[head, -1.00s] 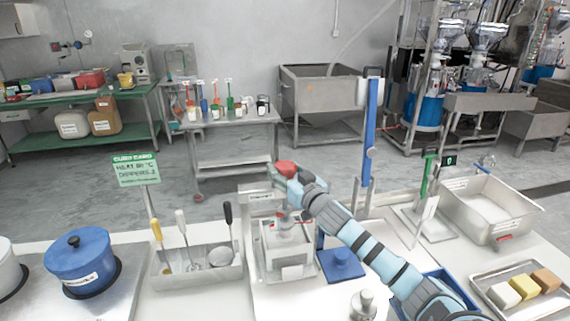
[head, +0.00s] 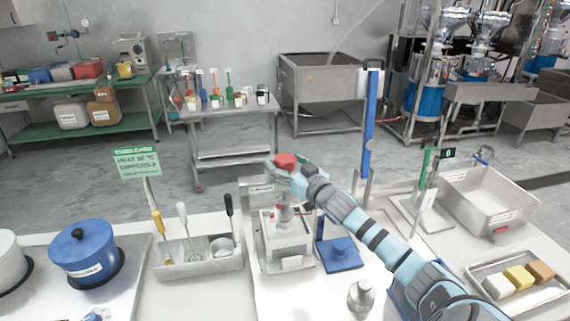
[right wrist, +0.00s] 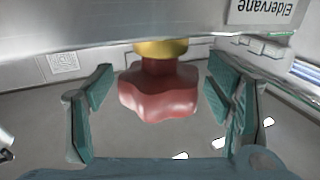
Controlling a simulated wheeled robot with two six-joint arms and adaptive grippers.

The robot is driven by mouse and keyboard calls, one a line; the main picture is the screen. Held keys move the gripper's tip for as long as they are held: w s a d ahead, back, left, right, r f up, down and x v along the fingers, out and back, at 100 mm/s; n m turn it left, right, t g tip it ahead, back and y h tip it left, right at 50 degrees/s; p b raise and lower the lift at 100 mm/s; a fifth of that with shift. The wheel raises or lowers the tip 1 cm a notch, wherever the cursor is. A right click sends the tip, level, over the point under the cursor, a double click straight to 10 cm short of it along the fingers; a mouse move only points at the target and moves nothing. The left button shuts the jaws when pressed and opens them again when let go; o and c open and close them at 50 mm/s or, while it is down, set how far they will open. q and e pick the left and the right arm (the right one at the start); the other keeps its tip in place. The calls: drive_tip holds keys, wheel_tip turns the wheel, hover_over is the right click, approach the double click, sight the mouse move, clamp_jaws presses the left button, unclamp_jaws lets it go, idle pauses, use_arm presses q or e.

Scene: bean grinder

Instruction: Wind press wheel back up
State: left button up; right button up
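The press wheel is a red lobed knob (head: 286,161) at the top of the small press (head: 287,243) in the head view. In the right wrist view the red wheel (right wrist: 158,92) hangs from a brass-coloured collar (right wrist: 161,48). My right gripper (head: 282,170) is at the wheel, with its arm coming in from the lower right. Its teal finger pads (right wrist: 160,105) stand on either side of the wheel in the wrist view, with a visible gap on each side. My left gripper is not in view.
A blue stand (head: 339,254) and a metal weight-like piece (head: 361,296) are right of the press. A utensil tray (head: 198,263) and blue pot (head: 85,252) are left. A steel basin (head: 488,205) and a tray of blocks (head: 475,274) are at the right.

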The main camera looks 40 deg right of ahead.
sight(291, 168)
drive_tip(key=s, duration=0.6)
drive_tip(key=shift+s+a+f, duration=0.1)
drive_tip(key=shift+s+a, duration=0.2)
drive_tip(key=shift+s, duration=0.1)
drive_tip(key=shift+s+a, duration=0.2)
drive_tip(key=shift+s, duration=0.15)
